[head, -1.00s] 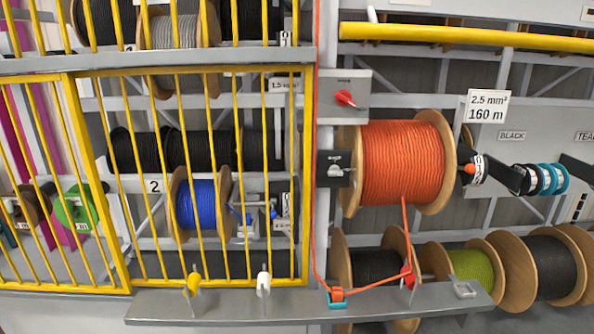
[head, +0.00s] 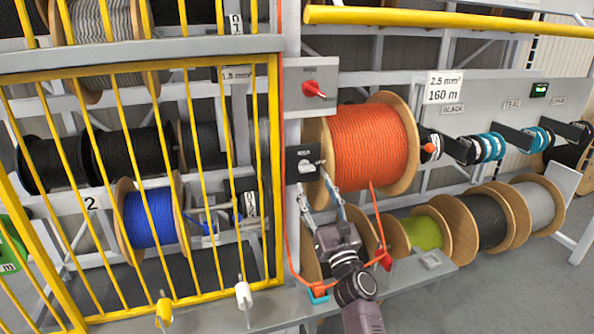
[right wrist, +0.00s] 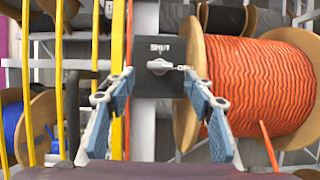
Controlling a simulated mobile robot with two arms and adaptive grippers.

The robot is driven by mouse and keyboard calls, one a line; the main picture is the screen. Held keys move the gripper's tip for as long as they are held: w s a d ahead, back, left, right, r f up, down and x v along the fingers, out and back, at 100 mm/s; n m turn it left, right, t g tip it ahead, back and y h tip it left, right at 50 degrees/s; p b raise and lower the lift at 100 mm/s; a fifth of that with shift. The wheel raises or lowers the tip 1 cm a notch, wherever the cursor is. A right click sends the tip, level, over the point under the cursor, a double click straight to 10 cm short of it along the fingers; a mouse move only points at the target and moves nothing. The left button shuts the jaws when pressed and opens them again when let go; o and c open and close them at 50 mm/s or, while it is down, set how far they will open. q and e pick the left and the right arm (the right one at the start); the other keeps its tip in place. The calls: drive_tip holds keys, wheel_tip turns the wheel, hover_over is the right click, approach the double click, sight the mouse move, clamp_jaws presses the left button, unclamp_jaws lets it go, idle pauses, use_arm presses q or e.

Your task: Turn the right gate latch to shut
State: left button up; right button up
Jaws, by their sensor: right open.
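The gate latch is a silver knob (head: 307,165) on a dark plate (head: 300,150) fixed to the grey post, just left of the orange cable reel. My right gripper (head: 318,190) is below and in front of the plate, fingers spread and empty. In the right wrist view its fingertips (right wrist: 159,78) lie either side of the knob, apparently not touching it. My left gripper is not in view.
The yellow barred gate (head: 274,130) stands left of the post. The orange reel (head: 365,150) is close on the right. A red switch (head: 314,89) sits above the latch. An orange cable (head: 378,215) runs down to the grey shelf (head: 408,272) below.

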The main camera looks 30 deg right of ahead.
sight(306, 168)
drive_tip(key=p+x, duration=0.1)
drive_tip(key=x, duration=0.5)
drive_tip(key=shift+w+p, duration=0.2)
drive_tip(key=shift+p, duration=0.1)
drive_tip(key=c, duration=1.2)
drive_tip(key=shift+o, duration=0.2)
